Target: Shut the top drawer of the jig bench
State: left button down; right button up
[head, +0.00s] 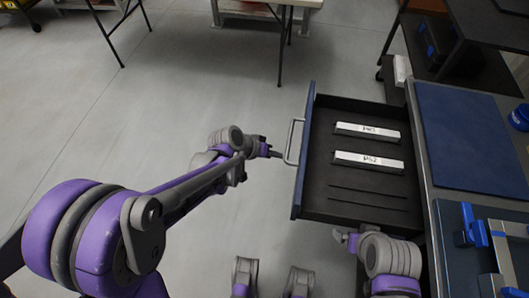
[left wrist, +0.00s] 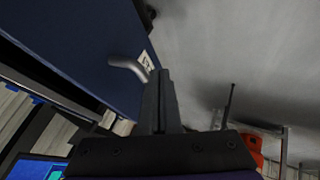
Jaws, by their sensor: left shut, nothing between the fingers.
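The top drawer (head: 370,210) of the jig bench (head: 428,190) stands pulled out to the left, with a blue front (head: 303,160) and a pale bar handle (head: 290,142). My left gripper (head: 276,154) is just outside the front, beside the handle's lower end. In the left wrist view the shut fingers (left wrist: 160,90) are empty and close to the handle (left wrist: 128,67) on the blue front (left wrist: 80,40); I cannot tell whether they touch. My right gripper (head: 342,237) is by the drawer's near side; its fingers are too small to read.
A blue mat (head: 468,135) and a blue fixture (head: 473,228) are on the bench top. The floor (head: 210,80) left of the drawer is clear.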

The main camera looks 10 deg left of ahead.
pick_arm(q)
jog(key=shift+d, duration=0.3)
jog(key=d, duration=3.7)
jog(key=shift+r+p, duration=0.1)
jog(key=shift+p, duration=0.3)
jog(key=shift+d, duration=0.2)
jog(key=shift+d+r, duration=0.1)
